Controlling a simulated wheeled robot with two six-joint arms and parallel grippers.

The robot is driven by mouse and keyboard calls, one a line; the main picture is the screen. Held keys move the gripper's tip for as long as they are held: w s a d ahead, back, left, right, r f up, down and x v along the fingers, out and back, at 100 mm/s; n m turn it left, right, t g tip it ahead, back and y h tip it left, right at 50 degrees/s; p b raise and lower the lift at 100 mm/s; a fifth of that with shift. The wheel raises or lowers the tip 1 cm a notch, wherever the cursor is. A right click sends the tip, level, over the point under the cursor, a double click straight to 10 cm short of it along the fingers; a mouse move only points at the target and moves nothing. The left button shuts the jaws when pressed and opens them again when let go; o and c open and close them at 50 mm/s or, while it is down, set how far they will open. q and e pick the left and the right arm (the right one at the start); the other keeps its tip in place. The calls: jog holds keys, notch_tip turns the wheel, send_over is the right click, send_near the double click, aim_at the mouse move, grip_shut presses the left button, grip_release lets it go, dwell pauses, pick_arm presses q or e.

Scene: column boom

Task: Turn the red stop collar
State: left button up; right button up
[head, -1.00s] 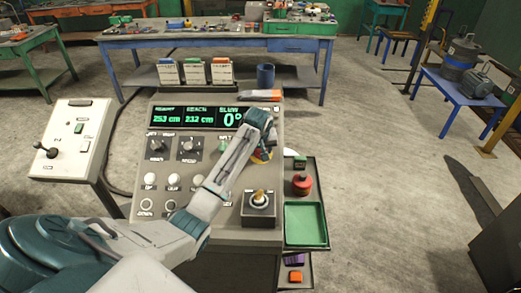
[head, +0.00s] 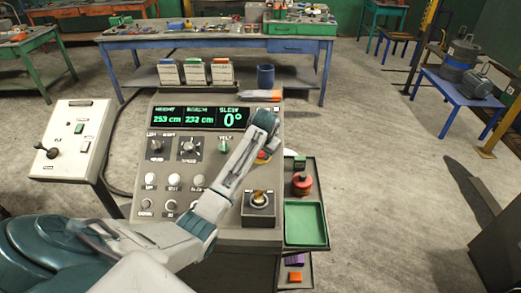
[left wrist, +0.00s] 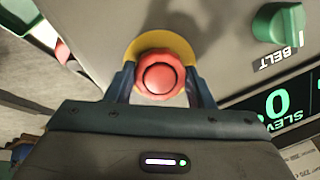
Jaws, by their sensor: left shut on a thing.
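The red stop collar (left wrist: 158,76) is a round red knob with a raised centre on a yellow base, on the grey console face. In the head view a little of its red and yellow (head: 262,157) shows beside my left wrist. My left gripper (left wrist: 159,82) has one finger on each side of the red collar and is shut on it. The far side of the grip is hidden behind the collar. My right gripper is in neither view.
The console (head: 170,235) carries a green display (head: 210,118), a green BELT knob (left wrist: 278,22), white buttons and a lever (head: 259,198). A side shelf holds a red round object (head: 301,183) and a green tray (head: 305,224). A smaller panel (head: 78,140) stands left.

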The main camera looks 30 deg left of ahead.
pick_arm(q)
jog(key=shift+f+m, duration=0.15)
jog(key=shift+m, duration=0.45)
jog(key=o, duration=0.8)
jog(key=shift+o, duration=0.9)
jog(key=shift+w, duration=0.15)
jog(key=b+v, duration=0.4)
jog(key=v, duration=0.6)
jog(key=shift+r, duration=0.3)
jog(key=shift+d, duration=0.1)
